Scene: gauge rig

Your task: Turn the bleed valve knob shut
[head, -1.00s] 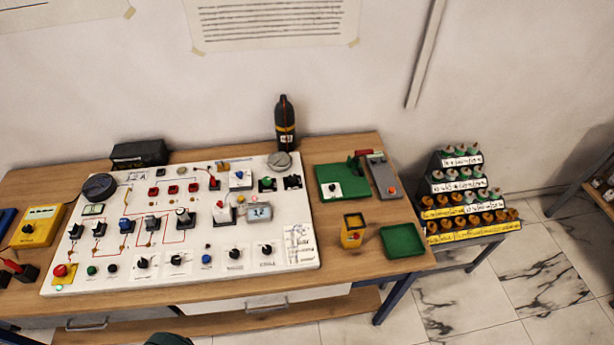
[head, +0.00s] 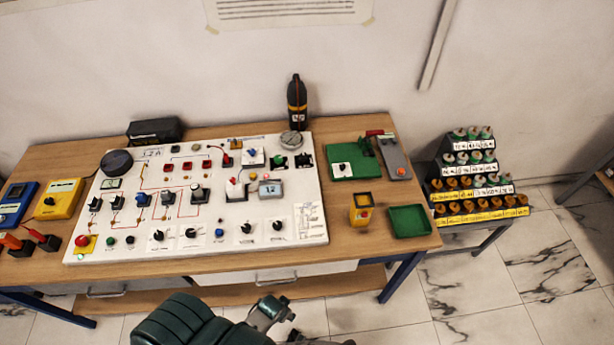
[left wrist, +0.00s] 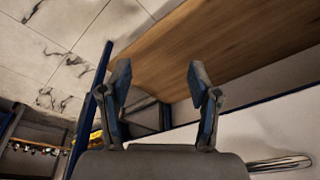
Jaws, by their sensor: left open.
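A white panel (head: 300,215) lies on the wooden bench with several knobs on it. Black knobs with pointers line its front edge, including one (head: 246,228) and another (head: 277,226). A round grey part (head: 292,138) sits at the panel's back right corner. The labels are too small to read, so I cannot tell which knob is the bleed valve. My left gripper (head: 280,311) is in front of the bench, below and apart from the panel. In the left wrist view, its two fingers (left wrist: 158,78) are spread with nothing between them. My right gripper is not in view.
A black bottle (head: 297,104) stands behind the panel. A stepped rack (head: 480,180) stands beyond the bench's right end. Bare wood surrounds the cup.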

